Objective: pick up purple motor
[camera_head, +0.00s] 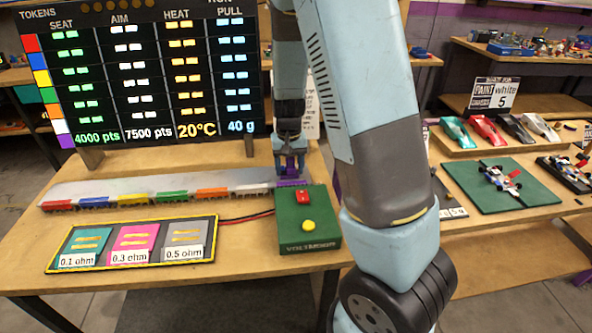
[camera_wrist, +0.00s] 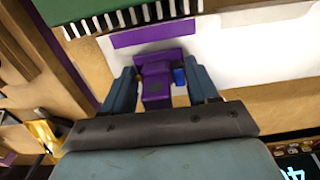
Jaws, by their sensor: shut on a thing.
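The purple motor (camera_wrist: 156,84) sits between the two fingers of my gripper (camera_wrist: 162,90) in the wrist view. My gripper is shut on it. In the head view the motor (camera_head: 291,168) shows as a small purple shape below my gripper (camera_head: 290,160), at the right end of the grey track strip. A purple patch (camera_wrist: 154,34) lies on the white surface just beyond the motor in the wrist view. Whether the motor touches the surface under it is hard to tell.
A row of coloured blocks (camera_head: 133,199) lines the strip's front edge. A green box (camera_head: 308,236) with red and yellow buttons stands in front of the motor. A tray of ohm cards (camera_head: 135,243) lies at front left. A score board (camera_head: 147,75) stands behind.

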